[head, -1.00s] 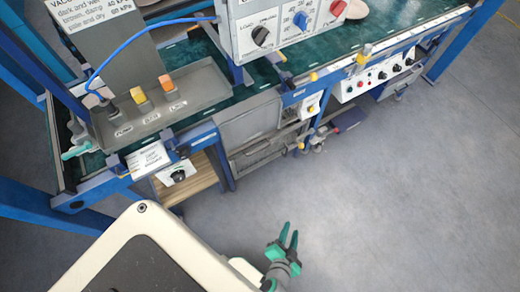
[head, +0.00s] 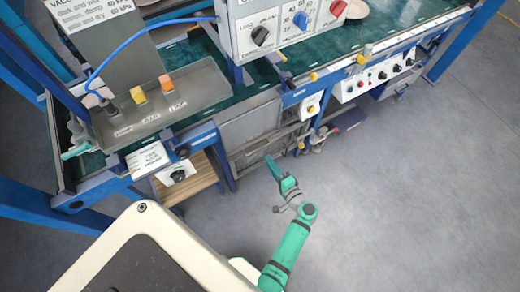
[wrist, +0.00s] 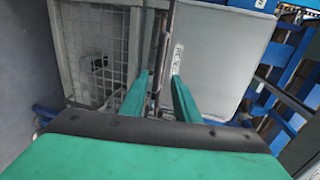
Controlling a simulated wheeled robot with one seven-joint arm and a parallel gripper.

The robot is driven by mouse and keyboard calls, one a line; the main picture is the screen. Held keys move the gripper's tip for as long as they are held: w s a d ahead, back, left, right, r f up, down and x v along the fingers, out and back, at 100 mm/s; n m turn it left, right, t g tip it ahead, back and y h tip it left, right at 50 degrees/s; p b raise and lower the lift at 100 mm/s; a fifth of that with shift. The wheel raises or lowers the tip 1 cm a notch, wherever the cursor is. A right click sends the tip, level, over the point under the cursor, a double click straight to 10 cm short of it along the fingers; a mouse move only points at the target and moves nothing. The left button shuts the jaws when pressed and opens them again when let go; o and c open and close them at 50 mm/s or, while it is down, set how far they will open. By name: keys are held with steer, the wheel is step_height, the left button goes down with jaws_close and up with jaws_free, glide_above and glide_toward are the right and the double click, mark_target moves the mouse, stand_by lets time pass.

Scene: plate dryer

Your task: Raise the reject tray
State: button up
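A flat grey panel (head: 250,124) hangs below the table edge in the head view and looks like the reject tray folded down. My gripper (head: 272,166) is in front of the table's lower side, just below the panel in the head view. In the wrist view my gripper (wrist: 161,78) has its two green fingers apart and empty. A thin upright bar shows between and beyond the fingertips; I cannot tell whether they touch it.
A wire mesh frame (wrist: 95,55) stands left of the panel in the wrist view. A wooden shelf (head: 190,185) and blue table legs are at the left. A white control box (head: 375,80) is at the right. Grey floor (head: 400,200) is clear at right.

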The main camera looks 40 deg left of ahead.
mark_target(259, 149)
steer(key=shift+x, duration=4.9)
steer(key=shift+s, duration=0.1)
jaws_close()
